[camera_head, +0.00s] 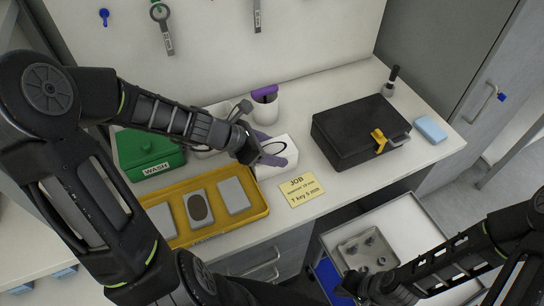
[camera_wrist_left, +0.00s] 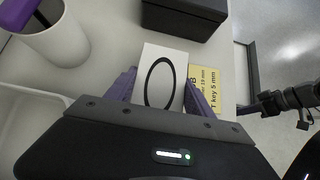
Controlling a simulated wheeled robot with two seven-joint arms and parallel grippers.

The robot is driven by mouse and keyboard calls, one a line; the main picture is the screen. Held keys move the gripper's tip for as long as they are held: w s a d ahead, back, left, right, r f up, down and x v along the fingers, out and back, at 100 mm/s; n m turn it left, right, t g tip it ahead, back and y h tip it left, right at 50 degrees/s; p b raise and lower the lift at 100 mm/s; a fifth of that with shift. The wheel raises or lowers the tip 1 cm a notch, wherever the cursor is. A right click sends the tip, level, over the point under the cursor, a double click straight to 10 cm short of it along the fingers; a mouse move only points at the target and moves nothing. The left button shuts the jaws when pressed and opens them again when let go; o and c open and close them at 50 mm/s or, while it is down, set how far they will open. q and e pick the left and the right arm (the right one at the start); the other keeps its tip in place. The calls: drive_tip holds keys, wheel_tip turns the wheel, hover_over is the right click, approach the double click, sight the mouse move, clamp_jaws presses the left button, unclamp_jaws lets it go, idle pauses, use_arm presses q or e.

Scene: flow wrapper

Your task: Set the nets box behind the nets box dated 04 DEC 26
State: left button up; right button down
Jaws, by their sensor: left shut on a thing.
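A white box with a black oval outline on top (camera_head: 281,151), which I take to be a nets box, is at the middle of the counter. It also shows in the left wrist view (camera_wrist_left: 161,76), between the purple fingers. My left gripper (camera_head: 269,150) is shut on this box, with a finger at each side. I cannot tell whether the box touches the counter. No date is readable, and I cannot make out a second nets box. My right gripper (camera_head: 362,285) is low at the right, over the cart; its jaws are too unclear to judge.
A yellow JOB card (camera_head: 301,190) lies just in front of the box. A black case (camera_head: 358,132) stands to the right, a white cup with purple (camera_head: 265,106) behind. A green WASH box (camera_head: 146,152) and yellow tray (camera_head: 255,205) are left. A metal tray (camera_head: 366,254) sits on the cart.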

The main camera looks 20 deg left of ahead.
sight(272, 149)
use_arm(q)
drive_tip(key=shift+c, duration=0.6)
drive_tip(key=shift+r, duration=0.15)
drive_tip(key=shift+r, duration=0.3)
wheel_tip(272, 149, up, 9)
drive_tip(key=p, duration=0.2)
drive_tip(key=shift+r+p, duration=0.1)
drive_tip(key=shift+p, duration=0.3)
